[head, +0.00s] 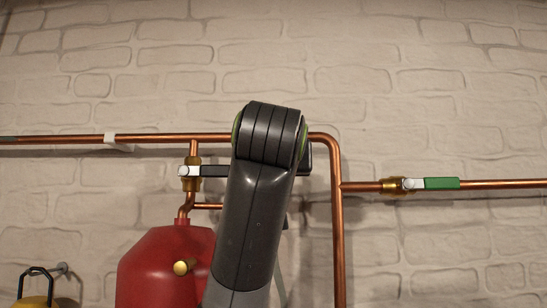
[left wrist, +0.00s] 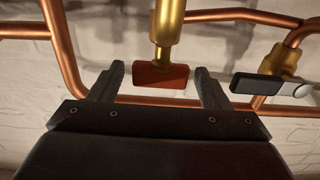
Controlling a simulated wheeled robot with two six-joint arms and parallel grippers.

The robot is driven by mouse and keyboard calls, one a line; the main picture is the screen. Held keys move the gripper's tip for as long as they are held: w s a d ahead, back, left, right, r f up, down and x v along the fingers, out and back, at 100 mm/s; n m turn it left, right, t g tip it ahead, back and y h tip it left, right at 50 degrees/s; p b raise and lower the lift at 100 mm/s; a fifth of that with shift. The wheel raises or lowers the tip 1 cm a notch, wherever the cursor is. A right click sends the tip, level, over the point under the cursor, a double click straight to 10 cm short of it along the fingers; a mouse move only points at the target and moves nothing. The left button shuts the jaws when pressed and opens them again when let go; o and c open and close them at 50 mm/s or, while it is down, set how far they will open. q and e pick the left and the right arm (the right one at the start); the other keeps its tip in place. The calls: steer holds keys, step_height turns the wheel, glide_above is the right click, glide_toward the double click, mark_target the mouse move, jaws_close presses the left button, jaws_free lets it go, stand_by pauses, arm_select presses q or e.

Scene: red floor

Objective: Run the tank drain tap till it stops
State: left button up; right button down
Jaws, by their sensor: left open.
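My left gripper (left wrist: 159,70) is open in the left wrist view. A tap with a dull red handle (left wrist: 160,78) and a brass stem (left wrist: 167,22) shows between its fingertips, with a gap on either side. I cannot tell how deep the handle sits between the fingers. A black-handled valve (left wrist: 262,83) is to the right of the fingers. In the head view, a black-handled valve (head: 213,171) sits above the red tank (head: 150,265). A dark arm link of mine hides part of it, the gripper and the red-handled tap. My right gripper is not in view.
Copper pipe (head: 338,230) runs along the brick wall and down beside my arm. A green-handled valve (head: 441,183) is on the right branch. A yellow object with a black handle (head: 36,285) stands at lower left. The far lower right is clear.

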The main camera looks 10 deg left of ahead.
arm_select(q)
steer(key=shift+w+a+p, duration=0.25)
steer(key=shift+w+p, duration=0.05)
steer(key=shift+w, duration=0.9)
steer(key=shift+c, duration=0.8)
steer(key=c, duration=0.8)
